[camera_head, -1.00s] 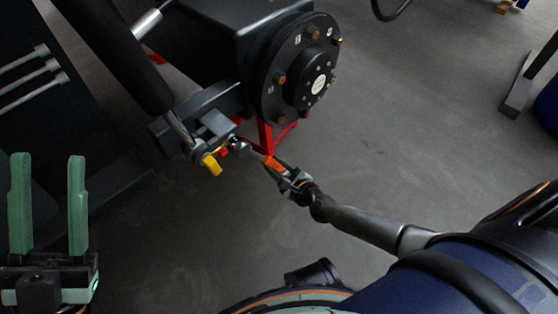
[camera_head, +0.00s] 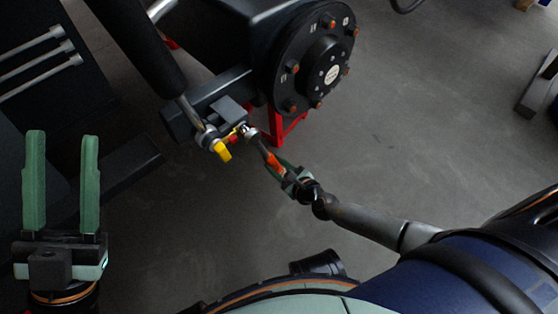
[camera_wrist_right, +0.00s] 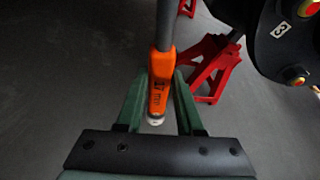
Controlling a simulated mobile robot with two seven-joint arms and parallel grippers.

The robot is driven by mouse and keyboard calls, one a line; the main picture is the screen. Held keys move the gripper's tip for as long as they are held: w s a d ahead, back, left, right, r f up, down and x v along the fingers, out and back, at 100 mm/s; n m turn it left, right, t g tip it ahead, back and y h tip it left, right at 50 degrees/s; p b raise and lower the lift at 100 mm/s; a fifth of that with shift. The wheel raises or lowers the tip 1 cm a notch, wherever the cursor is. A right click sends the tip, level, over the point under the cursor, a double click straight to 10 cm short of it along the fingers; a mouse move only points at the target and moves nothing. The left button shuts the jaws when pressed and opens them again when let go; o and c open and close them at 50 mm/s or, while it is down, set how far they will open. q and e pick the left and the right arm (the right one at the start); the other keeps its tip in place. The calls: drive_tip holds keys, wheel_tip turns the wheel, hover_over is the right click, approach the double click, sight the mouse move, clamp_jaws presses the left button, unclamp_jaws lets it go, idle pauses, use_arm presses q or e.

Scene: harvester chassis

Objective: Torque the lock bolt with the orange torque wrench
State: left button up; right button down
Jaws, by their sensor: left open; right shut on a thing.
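The orange torque wrench (camera_head: 274,162) has a grey shaft. Its head end meets the small bracket (camera_head: 230,108) beside the black cylinder rod, where the lock bolt seems to be. The bolt itself is hidden or too small to make out. My right gripper (camera_head: 286,175) is shut on the wrench's orange handle. In the right wrist view the handle (camera_wrist_right: 161,75) runs up between the green fingers of my right gripper (camera_wrist_right: 160,88). My left gripper (camera_head: 62,140) is open and empty, fingers up, at the left, apart from the bracket.
A yellow part (camera_head: 222,151) hangs just left of the wrench head. A dark round hub (camera_head: 318,65) with orange bolts stands above right, over a red stand (camera_head: 285,130). A dark rack (camera_head: 45,65) is at the left.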

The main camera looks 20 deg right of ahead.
drive_tip(key=shift+r, duration=0.1)
drive_tip(key=shift+s+a+f+m+y, duration=0.1)
drive_tip(key=shift+s+a+m+y, duration=0.1)
drive_tip(key=shift+a, duration=0.25)
drive_tip(key=shift+s+a+f+m+y, duration=0.1)
drive_tip(key=shift+a+m, duration=0.1)
drive_tip(key=shift+a, duration=0.2)
drive_tip(key=shift+s, duration=0.1)
